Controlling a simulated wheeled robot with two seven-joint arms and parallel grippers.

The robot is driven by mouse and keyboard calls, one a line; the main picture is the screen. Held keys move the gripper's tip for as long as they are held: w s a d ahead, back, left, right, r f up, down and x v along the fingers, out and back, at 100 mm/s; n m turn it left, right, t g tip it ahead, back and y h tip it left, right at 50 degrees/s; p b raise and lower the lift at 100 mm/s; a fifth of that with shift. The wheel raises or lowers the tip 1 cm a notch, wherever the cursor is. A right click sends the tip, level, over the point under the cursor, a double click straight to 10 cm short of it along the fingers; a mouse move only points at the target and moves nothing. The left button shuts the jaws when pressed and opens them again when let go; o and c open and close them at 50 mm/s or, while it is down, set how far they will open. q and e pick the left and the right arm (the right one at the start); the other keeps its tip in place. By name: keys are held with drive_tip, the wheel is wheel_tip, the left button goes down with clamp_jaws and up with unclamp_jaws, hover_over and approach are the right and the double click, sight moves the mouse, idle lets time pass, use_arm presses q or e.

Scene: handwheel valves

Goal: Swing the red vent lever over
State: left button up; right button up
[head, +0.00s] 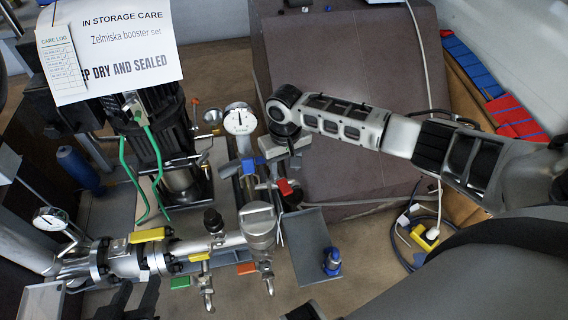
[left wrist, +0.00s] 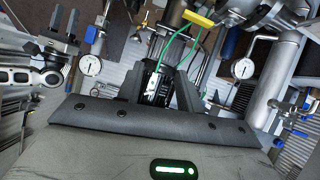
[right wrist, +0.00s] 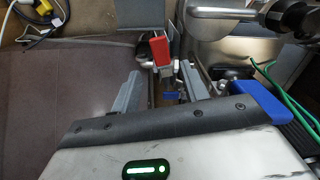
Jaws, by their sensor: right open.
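The red vent lever (head: 285,187) is a short red handle on the pipework right of the pump in the head view. In the right wrist view the red lever (right wrist: 160,47) stands ahead of the gap between my fingers. My right gripper (right wrist: 160,82) is open and empty, its two grey fingers apart, just short of the lever and not visibly touching it. In the head view my right gripper (head: 284,160) is seen from above, beside the gauge. My left gripper (head: 132,300) is low at the left; its dark fingers (left wrist: 160,88) are apart and empty.
A white-faced gauge (head: 240,121) stands close to my right gripper. Green tubes (head: 135,180) run down the pump.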

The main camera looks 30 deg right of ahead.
sight(285, 186)
wheel_tip(285, 186, down, 6)
drive_tip(key=b, duration=0.6)
drive_tip(key=shift+r+b, duration=0.15)
drive_tip(key=shift+b, duration=0.15)
use_arm(q)
wheel_tip(285, 186, down, 12)
drive_tip(key=w+d+g+b, duration=0.2)
drive_tip(key=d, duration=0.1)
use_arm(e)
drive_tip(key=shift+f, duration=0.5)
drive_tip(key=shift+f+b, duration=0.5)
drive_tip(key=shift+f, duration=0.05)
use_arm(q)
drive_tip(key=r, duration=0.1)
drive_tip(key=r+t+h, duration=0.1)
drive_tip(key=d+r+t+h, duration=0.1)
drive_tip(key=r, duration=0.1)
drive_tip(key=shift+w+m, duration=0.15)
drive_tip(key=shift+m, duration=0.25)
drive_tip(key=shift+r, duration=0.2)
drive_tip(key=shift+r+p, duration=0.25)
drive_tip(key=shift+p, duration=0.1)
use_arm(e)
drive_tip(key=shift+f, duration=0.1)
use_arm(q)
drive_tip(key=shift+a, duration=0.1)
use_arm(e)
drive_tip(key=c, duration=0.8)
